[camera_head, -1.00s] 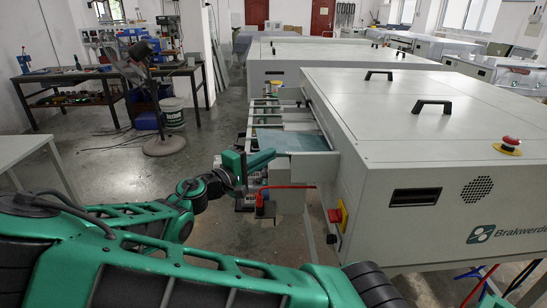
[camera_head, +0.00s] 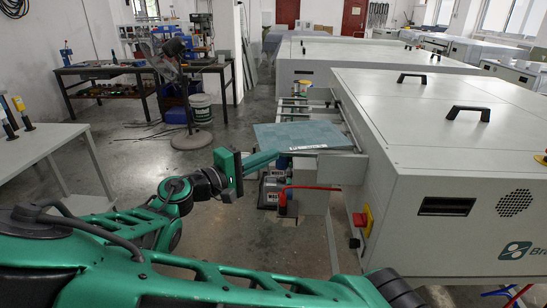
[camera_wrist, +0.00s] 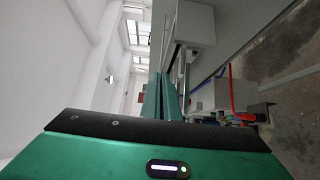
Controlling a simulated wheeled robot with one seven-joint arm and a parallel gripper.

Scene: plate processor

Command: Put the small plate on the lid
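A flat blue-green plate (camera_head: 300,133) is out in front of the machine's open slot, roughly level, over the feed frame (camera_head: 340,115). It is the only plate I see, presumably the small one. My gripper (camera_head: 274,157) reaches in from the left, its green fingers at the plate's near edge. They look closed on that edge. In the wrist view the fingers (camera_wrist: 165,97) stand close together, and the plate cannot be made out there. The lid (camera_head: 425,100) is the machine's broad grey top with two black handles, and its upper face is bare.
A red emergency knob (camera_head: 541,159) sits on the lid's right side. A red-and-yellow switch (camera_head: 362,219) and a red hose (camera_head: 315,187) are on the machine's near side. A white table (camera_head: 40,145) stands left, a fan (camera_head: 190,140) behind. Floor between is open.

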